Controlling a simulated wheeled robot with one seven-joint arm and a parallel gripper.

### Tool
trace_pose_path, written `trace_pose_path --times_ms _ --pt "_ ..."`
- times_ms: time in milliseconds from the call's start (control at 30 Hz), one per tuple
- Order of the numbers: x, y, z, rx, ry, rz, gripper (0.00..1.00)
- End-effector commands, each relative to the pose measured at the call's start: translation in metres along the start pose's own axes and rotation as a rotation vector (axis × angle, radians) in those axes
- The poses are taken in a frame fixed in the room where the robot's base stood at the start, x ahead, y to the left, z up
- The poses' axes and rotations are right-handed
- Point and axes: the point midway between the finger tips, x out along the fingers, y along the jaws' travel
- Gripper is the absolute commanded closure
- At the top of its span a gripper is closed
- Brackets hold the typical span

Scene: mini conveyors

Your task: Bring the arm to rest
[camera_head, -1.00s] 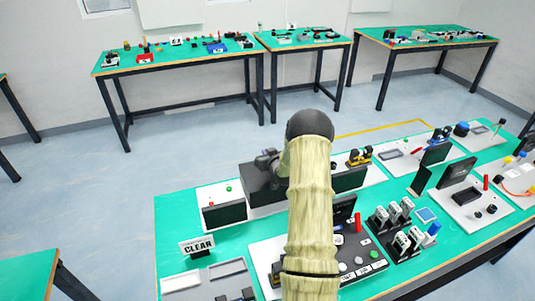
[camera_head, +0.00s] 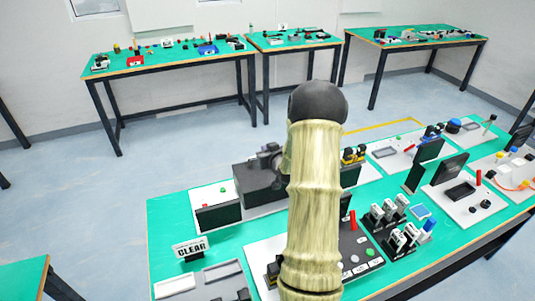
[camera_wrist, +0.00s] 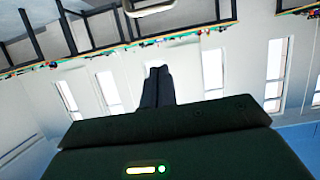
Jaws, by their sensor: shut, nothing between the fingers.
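My arm rises in front of the near green table (camera_head: 165,225) in the head view, with its pale ribbed links and dark round joint hiding part of the table's middle. My gripper (camera_wrist: 157,72) shows in the wrist view with its dark fingers together and nothing between them. The wrist view looks out over the room, upside down, with tables at the top and windows below. In the head view a dark part of my arm's end (camera_head: 268,158) shows just left of the joint, above the table; the fingers cannot be made out there.
The near table holds a "CLEAR" sign (camera_head: 190,248), a black box (camera_head: 258,184), small conveyor stations, a rack of white modules (camera_head: 388,212) and dark screens. Far tables (camera_head: 150,62) with small items stand along the wall. Open blue floor (camera_head: 150,165) lies between.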

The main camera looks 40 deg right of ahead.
Motion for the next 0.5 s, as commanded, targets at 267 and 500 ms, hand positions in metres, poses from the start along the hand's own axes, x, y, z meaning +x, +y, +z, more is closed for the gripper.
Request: trace_pose_path --times_ms 267,500 --pt "-0.0104 0.0000 -0.0008 0.001 0.001 0.000 1.00" --pt "-0.0101 0.0000 -0.0008 0.000 0.000 0.000 1.00"
